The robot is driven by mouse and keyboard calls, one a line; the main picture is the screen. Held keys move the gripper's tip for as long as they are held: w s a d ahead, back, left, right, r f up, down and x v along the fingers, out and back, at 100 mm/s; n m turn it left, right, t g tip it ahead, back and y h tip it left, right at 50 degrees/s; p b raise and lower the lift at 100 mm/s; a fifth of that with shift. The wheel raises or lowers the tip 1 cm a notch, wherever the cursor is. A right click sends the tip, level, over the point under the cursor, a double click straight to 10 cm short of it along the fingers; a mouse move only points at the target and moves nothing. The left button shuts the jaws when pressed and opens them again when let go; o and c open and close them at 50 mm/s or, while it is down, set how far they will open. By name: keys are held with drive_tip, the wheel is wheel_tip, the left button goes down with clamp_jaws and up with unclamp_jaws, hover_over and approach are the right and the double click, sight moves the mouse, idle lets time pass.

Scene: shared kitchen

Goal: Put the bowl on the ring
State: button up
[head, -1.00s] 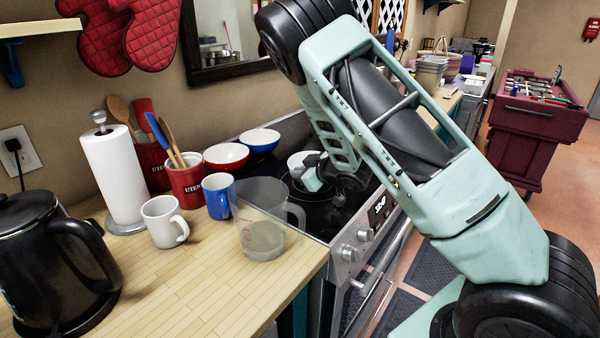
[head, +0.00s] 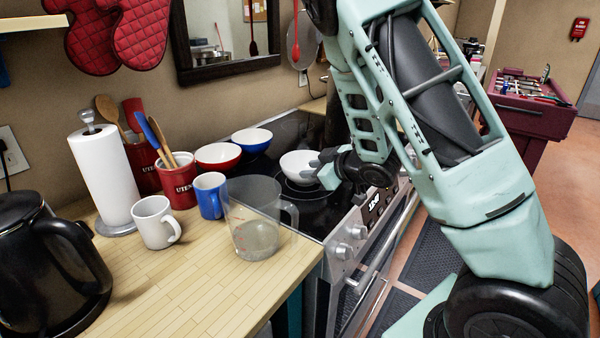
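A white bowl (head: 299,166) sits upright on the black stove top, over a burner ring (head: 303,188) whose near edge shows below it. My gripper (head: 323,170) is at the bowl's right side, low over the stove, with its pale fingers close to the rim. I cannot tell whether they touch the bowl or how far apart they are. A red bowl (head: 218,157) and a blue bowl (head: 252,141), both white inside, stand at the back left of the stove. My arm hides the stove's right part.
On the wooden counter (head: 200,290) stand a clear measuring jug (head: 254,220), a white mug (head: 154,222), a blue mug (head: 209,194), a red utensil crock (head: 178,184), a paper towel roll (head: 103,178) and a black kettle (head: 45,260). The jug is nearest the stove.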

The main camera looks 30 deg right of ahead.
drive_tip(key=v, duration=0.3)
drive_tip(key=shift+s+r, duration=0.1)
drive_tip(key=shift+s, duration=0.1)
idle(0.5)
